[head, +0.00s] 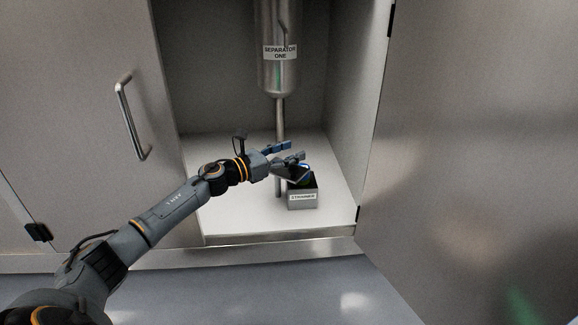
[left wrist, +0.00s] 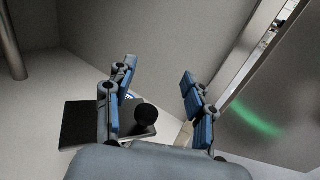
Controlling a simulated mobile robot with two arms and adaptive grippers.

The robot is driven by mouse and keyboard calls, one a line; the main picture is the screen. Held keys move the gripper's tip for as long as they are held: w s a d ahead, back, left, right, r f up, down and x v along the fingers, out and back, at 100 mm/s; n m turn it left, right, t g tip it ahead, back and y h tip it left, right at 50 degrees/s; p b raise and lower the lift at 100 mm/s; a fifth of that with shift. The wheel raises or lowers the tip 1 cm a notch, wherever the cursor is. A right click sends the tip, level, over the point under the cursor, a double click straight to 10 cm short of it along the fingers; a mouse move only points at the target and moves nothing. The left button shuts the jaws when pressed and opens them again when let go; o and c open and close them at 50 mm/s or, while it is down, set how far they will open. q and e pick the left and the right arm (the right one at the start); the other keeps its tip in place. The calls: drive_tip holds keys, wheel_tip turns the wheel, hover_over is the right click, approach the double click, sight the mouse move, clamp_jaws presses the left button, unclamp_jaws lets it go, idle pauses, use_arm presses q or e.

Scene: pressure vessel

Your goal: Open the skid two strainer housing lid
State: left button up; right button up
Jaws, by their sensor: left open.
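A small grey box labelled "STRAINER" (head: 303,196) stands on the white cabinet floor below the vessel. A dark flat lid (head: 287,173) shows at the box top, partly behind my left gripper. It looks tilted, and something green and blue shows beside it at the box opening. In the left wrist view the dark plate (left wrist: 82,122) lies behind the left finger, with a round black knob (left wrist: 145,114) between the fingers. My left gripper (head: 284,154) is open over the box; its spread fingers show in the left wrist view (left wrist: 158,76). I cannot tell whether a finger touches the lid.
A steel vessel labelled "SEPARATOR ONE" (head: 279,70) hangs above, with a vertical pipe (head: 280,118) down to the cabinet floor (head: 225,205). The right door (head: 480,130) stands open. A left panel with a handle (head: 130,118) borders the opening.

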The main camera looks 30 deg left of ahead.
use_arm(q)
wheel_tip(320, 180, up, 4)
drive_tip(key=shift+r, duration=0.1)
